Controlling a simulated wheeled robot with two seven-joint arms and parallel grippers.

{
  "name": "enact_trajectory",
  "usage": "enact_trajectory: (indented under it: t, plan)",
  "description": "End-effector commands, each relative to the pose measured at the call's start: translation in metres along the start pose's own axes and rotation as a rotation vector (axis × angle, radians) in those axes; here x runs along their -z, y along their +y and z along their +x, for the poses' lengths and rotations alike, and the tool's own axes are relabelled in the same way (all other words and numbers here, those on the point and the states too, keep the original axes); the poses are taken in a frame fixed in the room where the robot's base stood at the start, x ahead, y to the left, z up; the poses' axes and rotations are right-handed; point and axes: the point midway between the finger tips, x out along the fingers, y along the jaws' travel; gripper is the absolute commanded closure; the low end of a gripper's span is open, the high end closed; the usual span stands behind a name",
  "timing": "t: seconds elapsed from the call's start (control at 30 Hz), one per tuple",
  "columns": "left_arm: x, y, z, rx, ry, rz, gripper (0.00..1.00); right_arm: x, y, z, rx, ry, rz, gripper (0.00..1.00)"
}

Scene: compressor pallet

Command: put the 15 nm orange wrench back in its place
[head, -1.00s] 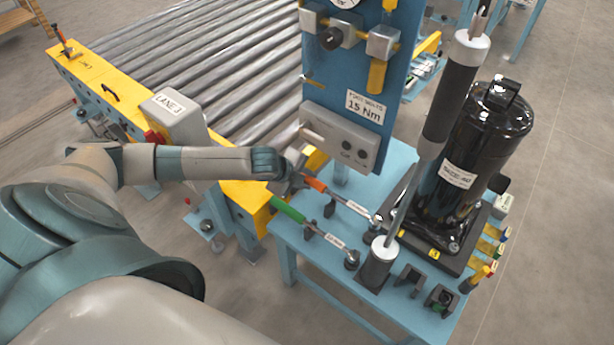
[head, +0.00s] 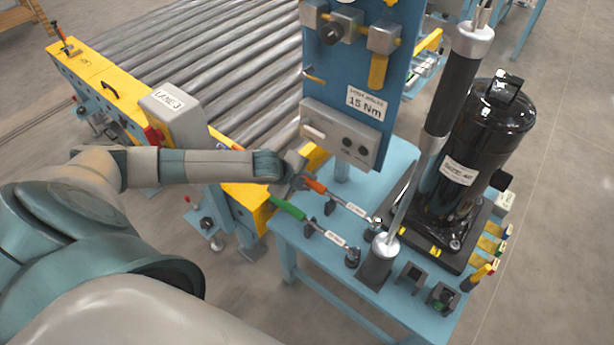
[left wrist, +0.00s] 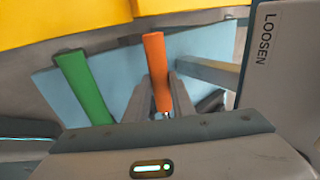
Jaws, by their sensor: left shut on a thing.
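The orange-handled wrench (head: 315,186) lies along the left part of the blue table, its shaft running toward black holders. My left gripper (head: 301,182) is shut on its handle end. In the left wrist view the orange handle (left wrist: 155,65) stands between the two fingers (left wrist: 166,98). The green-handled wrench (head: 288,209) lies beside it, nearer me, on its own black supports; its handle (left wrist: 83,88) shows left of the orange one. I cannot tell whether the orange wrench rests fully in its holders. My right gripper is not in view.
A blue panel (head: 362,75) with a "15 Nm" label and a grey box (head: 340,135) stands close behind the gripper. A black compressor (head: 470,150) and an upright tool (head: 447,105) stand to the right. The blue table (head: 318,252) has little free room.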

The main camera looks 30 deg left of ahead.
Motion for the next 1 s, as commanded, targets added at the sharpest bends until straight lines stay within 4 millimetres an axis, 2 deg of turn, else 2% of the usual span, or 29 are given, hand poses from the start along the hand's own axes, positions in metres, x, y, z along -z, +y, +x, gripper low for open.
enact_trajectory:
  t: [0.2,1.0]
  plan:
    - [0.000,-0.001,0.000,0.002,0.001,0.000,1.00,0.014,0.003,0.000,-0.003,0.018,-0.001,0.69]
    - [0.000,0.006,0.009,0.001,0.001,-0.001,1.00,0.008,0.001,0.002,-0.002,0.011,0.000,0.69]
